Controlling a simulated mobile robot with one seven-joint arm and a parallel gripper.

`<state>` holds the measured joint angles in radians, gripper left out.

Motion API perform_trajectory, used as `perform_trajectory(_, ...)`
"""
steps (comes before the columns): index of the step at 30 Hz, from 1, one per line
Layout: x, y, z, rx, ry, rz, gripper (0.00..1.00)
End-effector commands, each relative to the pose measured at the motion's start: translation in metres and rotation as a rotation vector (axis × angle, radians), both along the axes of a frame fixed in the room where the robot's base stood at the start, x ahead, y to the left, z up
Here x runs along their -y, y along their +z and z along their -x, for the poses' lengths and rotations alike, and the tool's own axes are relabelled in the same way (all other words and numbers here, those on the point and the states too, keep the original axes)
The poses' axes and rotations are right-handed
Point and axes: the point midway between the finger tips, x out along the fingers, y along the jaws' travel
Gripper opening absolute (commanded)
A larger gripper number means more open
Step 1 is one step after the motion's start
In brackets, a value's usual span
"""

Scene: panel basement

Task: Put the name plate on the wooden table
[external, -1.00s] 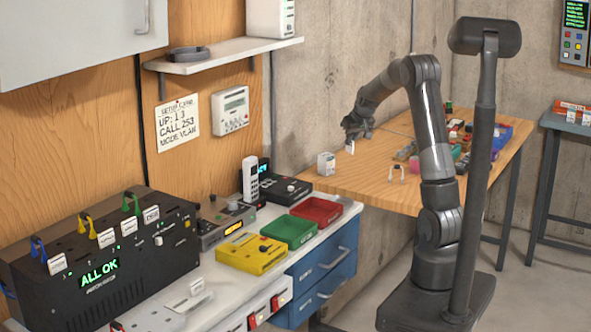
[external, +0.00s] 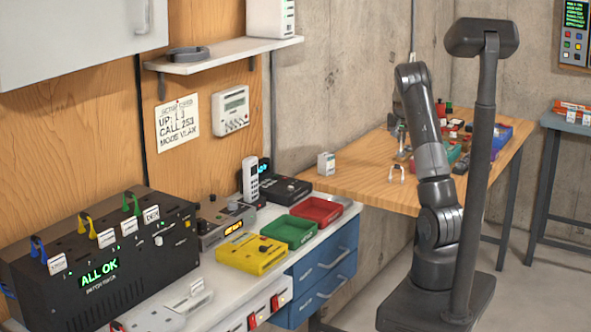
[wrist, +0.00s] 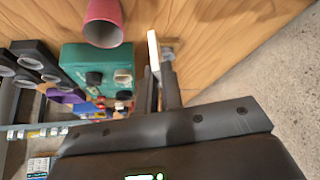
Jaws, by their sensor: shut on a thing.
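My gripper (wrist: 159,78) is shut on a thin, pale plate (wrist: 153,48), apparently the name plate, which stands edge-on between the fingertips in the wrist view. The plate's face and any lettering cannot be read. The wooden table (external: 345,185) stands against the concrete wall in the external view. Its wood surface (wrist: 228,35) also shows beyond the fingers in the wrist view. I cannot tell whether the plate touches the table. In the external view my gripper and the plate are hidden behind my arm.
A green box with knobs (wrist: 85,62) and a red cylinder (wrist: 103,25) are left of the plate in the wrist view. A small white box (external: 326,163) and a small white arched item (external: 397,170) stand on the table.

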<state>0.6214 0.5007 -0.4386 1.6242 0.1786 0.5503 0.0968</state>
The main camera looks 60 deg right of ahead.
Motion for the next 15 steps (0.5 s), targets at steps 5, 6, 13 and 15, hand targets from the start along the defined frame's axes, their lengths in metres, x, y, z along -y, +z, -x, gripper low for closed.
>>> perform_trajectory(5,-0.007,-0.024,-0.038,-0.002,0.003,0.000,0.00)
perform_trajectory(6,-0.008,-0.027,-0.044,-0.001,0.003,0.001,0.00)
perform_trajectory(13,-0.010,-0.038,-0.057,-0.001,0.000,0.000,0.00)
perform_trajectory(15,-0.010,-0.044,-0.057,-0.002,0.000,0.000,0.00)
